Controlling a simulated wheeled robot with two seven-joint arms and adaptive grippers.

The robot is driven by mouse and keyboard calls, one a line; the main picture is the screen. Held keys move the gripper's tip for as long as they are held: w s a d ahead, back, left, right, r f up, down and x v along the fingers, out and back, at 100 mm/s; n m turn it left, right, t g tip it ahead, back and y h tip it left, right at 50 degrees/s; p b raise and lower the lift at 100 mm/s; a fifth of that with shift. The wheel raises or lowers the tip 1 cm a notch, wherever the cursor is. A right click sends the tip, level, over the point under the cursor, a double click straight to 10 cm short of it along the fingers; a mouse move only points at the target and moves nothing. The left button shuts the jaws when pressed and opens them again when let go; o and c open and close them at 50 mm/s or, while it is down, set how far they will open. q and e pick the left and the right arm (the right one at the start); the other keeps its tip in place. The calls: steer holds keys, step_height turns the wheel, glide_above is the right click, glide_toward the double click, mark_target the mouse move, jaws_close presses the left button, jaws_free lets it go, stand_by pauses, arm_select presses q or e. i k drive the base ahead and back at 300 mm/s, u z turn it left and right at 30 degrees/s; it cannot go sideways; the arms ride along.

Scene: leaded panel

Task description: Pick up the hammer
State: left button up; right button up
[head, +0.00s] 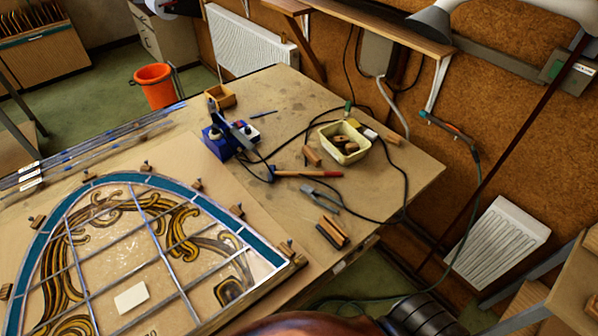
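The hammer (308,174) lies flat on the workbench in the head view, right of the blue soldering station. Its reddish-brown handle points right, and its small dark head is at the left end, close to a black cable. Pliers (322,198) with grey-blue handles lie just below it, apart from it. Neither of my grippers shows in the head view.
The leaded panel (130,262) covers the bench's left part. A blue soldering station (230,136) stands behind the hammer, and a cream tub (344,143) stands beyond its right end. Wooden blocks (332,231) lie near the front edge. Black cable (404,190) loops along the right.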

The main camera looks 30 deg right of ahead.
mark_target(278, 174)
steer(key=z, duration=0.1)
steer(key=k, duration=0.45)
steer(key=z, duration=0.75)
steer(key=i, duration=0.5)
